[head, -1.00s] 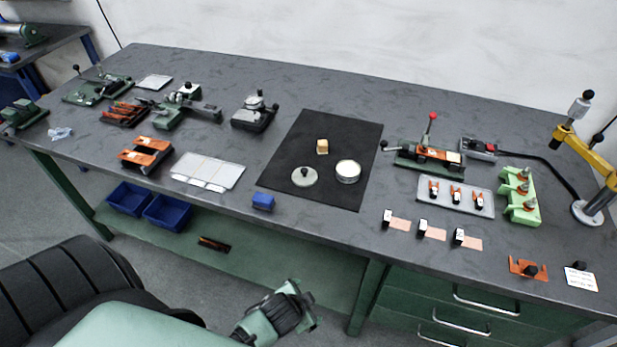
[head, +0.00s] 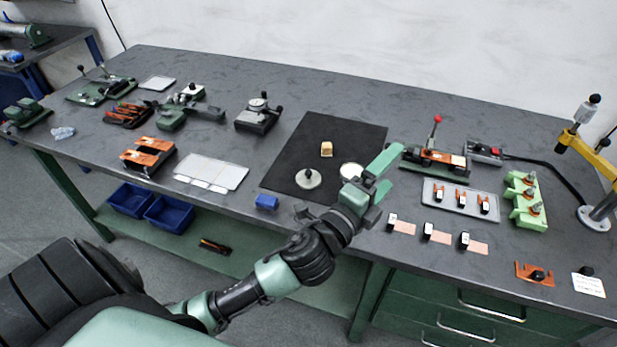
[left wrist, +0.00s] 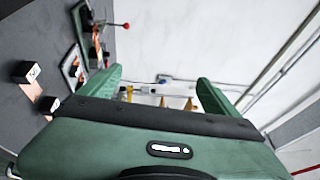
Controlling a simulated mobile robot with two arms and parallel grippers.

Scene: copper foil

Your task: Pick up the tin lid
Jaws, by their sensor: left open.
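The tin lid (head: 308,179), a pale round disc with a dark knob on top, lies on the black mat (head: 285,159) in the head view. The round open tin (head: 350,171) sits to its right on the mat, partly covered by my gripper. My left gripper (head: 386,170) is open and empty, raised over the mat's right front edge, to the right of the lid. In the left wrist view its two green fingers (left wrist: 160,85) stand wide apart with nothing between them. The lid is not in the left wrist view. My right gripper is not seen.
A small wooden block (head: 326,149) lies on the mat behind the lid. A blue block (head: 266,202) sits at the bench's front edge. A grey tray (head: 462,209) with several small clips stands right of my gripper, near a red-knobbed lever fixture (head: 434,150).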

